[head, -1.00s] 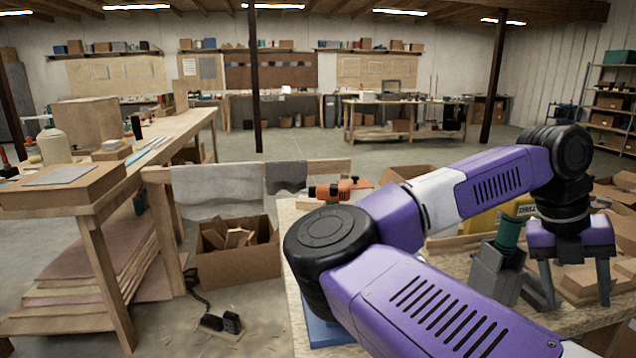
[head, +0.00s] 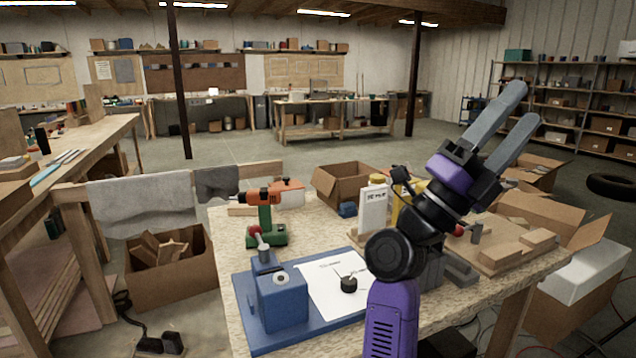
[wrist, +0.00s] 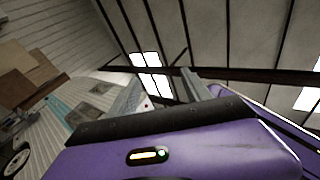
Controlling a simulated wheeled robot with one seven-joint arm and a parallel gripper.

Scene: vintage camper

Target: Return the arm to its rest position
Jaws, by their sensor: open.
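My gripper (head: 518,122) is raised above the right part of the workbench in the head view. Its two grey fingers point up and to the right, apart, with nothing between them. My purple arm is folded upright below it, in front of the bench. In the wrist view my gripper (wrist: 165,90) shows its two fingers spread against the ceiling beams and bright skylights. The gripper touches nothing that I can see.
Open cartons (head: 170,270) stand on the floor. Shelves (head: 560,110) are at the right back.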

